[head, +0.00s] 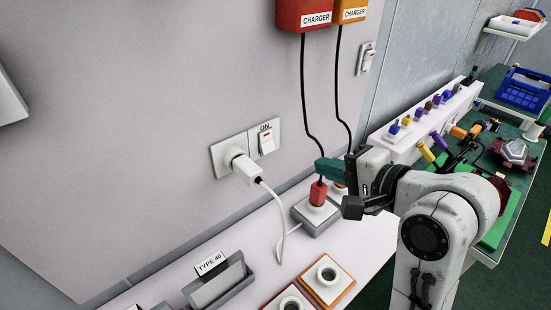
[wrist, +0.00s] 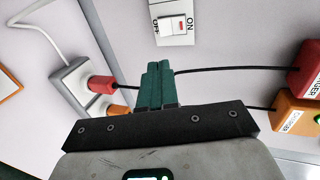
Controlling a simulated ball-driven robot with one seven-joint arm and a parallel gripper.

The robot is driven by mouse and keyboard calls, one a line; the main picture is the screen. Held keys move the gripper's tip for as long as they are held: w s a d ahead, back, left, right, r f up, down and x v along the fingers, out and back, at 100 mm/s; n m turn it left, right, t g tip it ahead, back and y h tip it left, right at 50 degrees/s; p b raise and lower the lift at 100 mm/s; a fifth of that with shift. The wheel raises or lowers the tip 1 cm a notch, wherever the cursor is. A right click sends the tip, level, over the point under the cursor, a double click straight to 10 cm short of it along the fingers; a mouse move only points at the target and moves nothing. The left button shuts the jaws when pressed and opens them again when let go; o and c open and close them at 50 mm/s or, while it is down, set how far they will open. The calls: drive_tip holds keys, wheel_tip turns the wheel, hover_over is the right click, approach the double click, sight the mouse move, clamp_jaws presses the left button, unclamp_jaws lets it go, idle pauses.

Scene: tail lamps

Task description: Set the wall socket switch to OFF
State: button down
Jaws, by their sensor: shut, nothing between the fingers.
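The white wall socket (head: 221,158) holds a white plug (head: 245,168). Its switch (head: 266,142) is a white rocker with a red mark, beside the socket on its right, with ON printed above it. The switch also shows at the top of the wrist view (wrist: 173,24), turned sideways, with ON at its right and OFF at its left. Which side of the rocker is pressed is hard to tell. My gripper (head: 317,168) is to the right of the switch and lower, apart from it. Its green fingers (wrist: 159,66) are shut and empty.
Red (head: 303,14) and orange (head: 351,10) chargers hang above, their black cables running down close to my gripper. A grey-white socket block (head: 313,222) with a red plug (head: 318,192) sits below it. Another wall switch (head: 366,59) is at upper right. The wall around the socket is clear.

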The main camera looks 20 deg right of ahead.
drive_tip(key=b, duration=0.4)
approach(268, 150)
drive_tip(key=d+x, duration=0.1)
drive_tip(key=x, duration=0.6)
drive_tip(key=shift+f, duration=0.25)
drive_tip(key=shift+f, duration=0.1)
drive_tip(key=t+b, duration=0.1)
drive_tip(key=b, duration=0.1)
drive_tip(key=w+f+t+y+b, duration=0.1)
drive_tip(key=t+b, duration=0.1)
drive_tip(key=b, duration=0.1)
drive_tip(key=shift+w+a+f+t+b, duration=0.15)
drive_tip(key=shift+a+f+t+b, duration=0.05)
drive_tip(key=shift+a+t+b, duration=0.15)
drive_tip(key=shift+r, duration=0.1)
